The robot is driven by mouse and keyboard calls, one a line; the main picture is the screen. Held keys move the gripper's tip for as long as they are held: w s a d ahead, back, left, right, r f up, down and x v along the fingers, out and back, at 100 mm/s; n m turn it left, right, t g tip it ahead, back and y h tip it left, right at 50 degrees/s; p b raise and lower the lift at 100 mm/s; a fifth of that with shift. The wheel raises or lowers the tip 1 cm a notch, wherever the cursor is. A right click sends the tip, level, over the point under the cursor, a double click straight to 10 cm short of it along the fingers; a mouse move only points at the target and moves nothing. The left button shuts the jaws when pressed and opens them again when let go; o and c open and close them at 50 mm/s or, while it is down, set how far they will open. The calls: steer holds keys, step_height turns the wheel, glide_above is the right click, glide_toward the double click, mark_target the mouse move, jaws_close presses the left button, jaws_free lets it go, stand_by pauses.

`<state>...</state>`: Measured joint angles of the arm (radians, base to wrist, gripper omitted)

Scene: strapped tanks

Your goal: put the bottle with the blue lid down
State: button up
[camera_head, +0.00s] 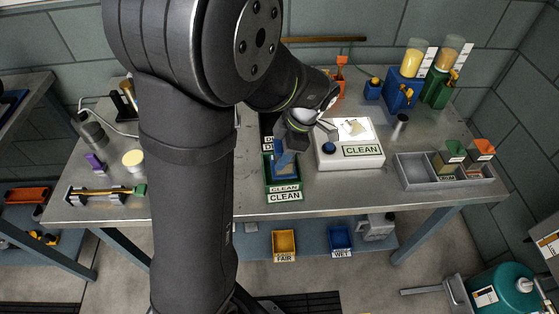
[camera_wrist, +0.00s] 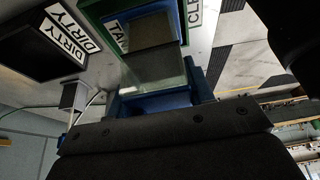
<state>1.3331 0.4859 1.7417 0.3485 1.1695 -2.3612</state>
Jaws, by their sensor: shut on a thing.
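My gripper (camera_head: 287,150) is low over the green-rimmed tray (camera_head: 284,197) marked CLEAN, left of the white box on the bench. It is shut on the bottle with the blue lid (camera_wrist: 158,73), whose clear, square-looking body shows in the wrist view. Blue parts show around the grip; I cannot clearly separate lid from fingers. In the head view my gripper hides most of the bottle. I cannot tell whether its base touches the tray floor.
A black tray marked DIRTY (camera_wrist: 45,40) lies behind the green one. The white box (camera_head: 350,163) marked CLEAN stands close on the right.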

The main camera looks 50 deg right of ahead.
steer(key=shift+w+f, duration=0.3)
steer(key=shift+f, duration=1.85)
steer(key=shift+f, duration=0.1)
steer(key=o, duration=1.3)
steer(key=shift+c, duration=0.2)
steer(key=v, duration=1.2)
